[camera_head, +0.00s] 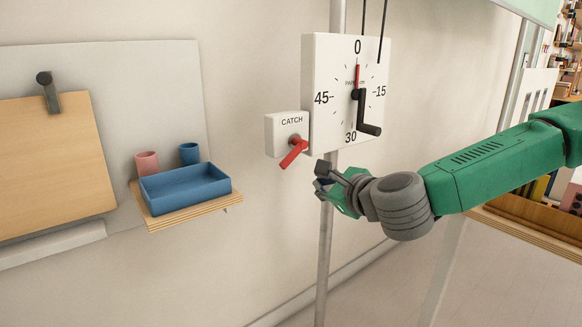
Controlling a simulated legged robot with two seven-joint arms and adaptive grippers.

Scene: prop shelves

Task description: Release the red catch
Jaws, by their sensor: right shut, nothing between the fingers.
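The red catch (294,152) is a small lever on a white box labelled CATCH (276,124). The lever slants down and to the left from its pivot. The box is beside a white dial panel (325,62) with numbers, a red pointer near 0 and a black crank (367,116). My right gripper (322,180) is shut and empty, just below and to the right of the red lever, apart from it in the picture. My left gripper is not in view.
A metal pole (325,245) stands behind my right gripper. At the left, a wooden shelf (170,219) holds a blue tray (186,196), a pink cup (147,163) and a blue cup (189,153). The wall space below the catch box is clear.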

